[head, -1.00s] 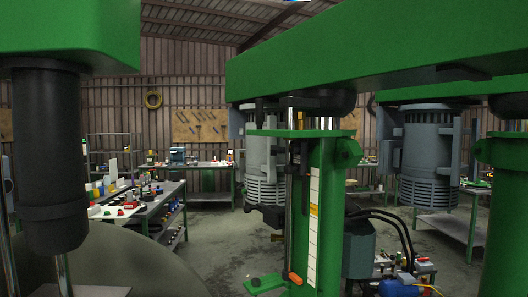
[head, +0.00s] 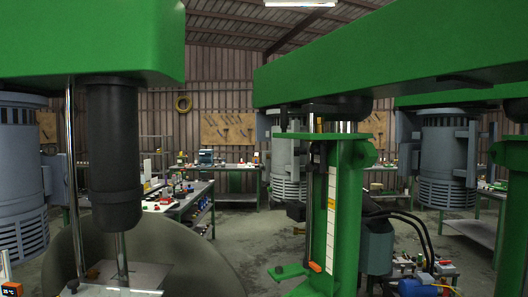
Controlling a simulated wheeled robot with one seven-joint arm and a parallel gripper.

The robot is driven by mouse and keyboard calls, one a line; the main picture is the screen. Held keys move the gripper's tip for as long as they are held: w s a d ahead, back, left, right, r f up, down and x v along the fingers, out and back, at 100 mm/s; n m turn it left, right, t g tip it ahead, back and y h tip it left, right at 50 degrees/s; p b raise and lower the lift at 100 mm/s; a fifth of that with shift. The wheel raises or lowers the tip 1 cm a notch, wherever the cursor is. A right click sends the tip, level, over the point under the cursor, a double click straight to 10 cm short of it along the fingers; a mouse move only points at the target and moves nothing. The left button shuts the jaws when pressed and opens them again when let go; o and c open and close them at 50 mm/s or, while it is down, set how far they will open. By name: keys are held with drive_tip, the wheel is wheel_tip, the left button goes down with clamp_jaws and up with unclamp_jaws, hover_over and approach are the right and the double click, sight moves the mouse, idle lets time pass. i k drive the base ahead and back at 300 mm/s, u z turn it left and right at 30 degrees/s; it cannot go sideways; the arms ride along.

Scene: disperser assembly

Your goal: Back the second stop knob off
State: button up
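I cannot make out a stop knob for certain. A green disperser column (head: 348,210) stands right of centre. It carries a white scale strip (head: 329,225) with a yellow mark. A small orange part (head: 315,267) sits near the strip's lower end, and a dark rod runs up beside the strip. I cannot tell whether the orange part is a stop knob. My gripper is not in view.
A green beam (head: 400,60) spans the upper right. At left, a black cylinder (head: 113,150) hangs under another green beam (head: 90,40). Grey motors (head: 445,160) stand around. A cluttered workbench (head: 185,205) is behind, with open concrete floor (head: 235,235) between.

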sight(314, 150)
drive_tip(key=u, duration=0.05)
drive_tip(key=i, duration=1.6)
drive_tip(key=u, duration=0.5)
